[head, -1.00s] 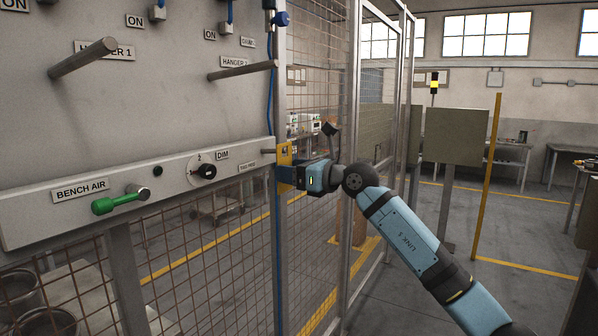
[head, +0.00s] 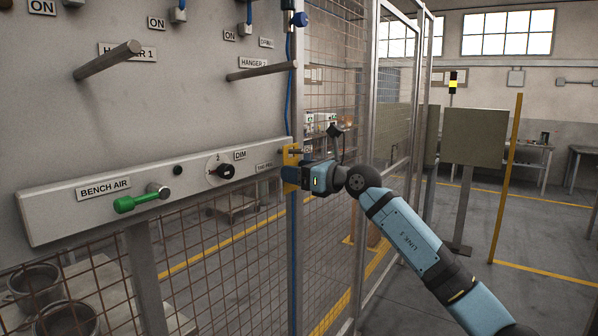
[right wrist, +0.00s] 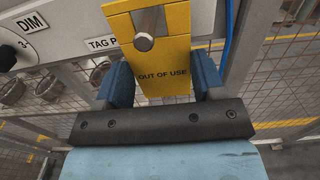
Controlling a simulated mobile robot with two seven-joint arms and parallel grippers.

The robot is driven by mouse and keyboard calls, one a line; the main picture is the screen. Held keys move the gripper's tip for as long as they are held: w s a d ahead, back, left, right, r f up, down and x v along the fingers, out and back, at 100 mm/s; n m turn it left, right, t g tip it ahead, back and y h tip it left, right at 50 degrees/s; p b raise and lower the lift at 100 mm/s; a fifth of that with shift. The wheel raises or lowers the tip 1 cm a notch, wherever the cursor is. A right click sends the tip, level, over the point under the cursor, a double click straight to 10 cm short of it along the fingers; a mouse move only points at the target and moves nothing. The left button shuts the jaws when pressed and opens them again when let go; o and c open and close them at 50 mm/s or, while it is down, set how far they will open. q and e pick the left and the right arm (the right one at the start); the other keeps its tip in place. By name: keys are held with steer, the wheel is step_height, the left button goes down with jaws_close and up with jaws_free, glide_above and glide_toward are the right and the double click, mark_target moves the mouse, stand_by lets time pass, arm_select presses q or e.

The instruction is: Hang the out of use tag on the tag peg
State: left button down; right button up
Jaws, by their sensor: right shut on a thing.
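The yellow out of use tag (right wrist: 163,75) is upright between the blue fingers of my right gripper (right wrist: 165,85), which is shut on it. In the right wrist view the round end of the metal tag peg (right wrist: 144,41) shows whole within the tag's opening and over its lower edge, so the peg appears to pass through the tag. In the head view the tag (head: 289,160) is close to the right end of the panel's lower rail, with my right gripper (head: 294,175) below and to its right. My left gripper is not in view.
The lower rail (head: 60,214) carries a green bench air handle (head: 137,201) and a dim knob (head: 226,171). Two hanger rods (head: 108,60) stick out above. A blue hose and mesh fence stand close to the gripper. Open floor lies to the right.

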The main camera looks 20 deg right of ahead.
steer(key=o, duration=1)
steer(key=shift+c, duration=0.2)
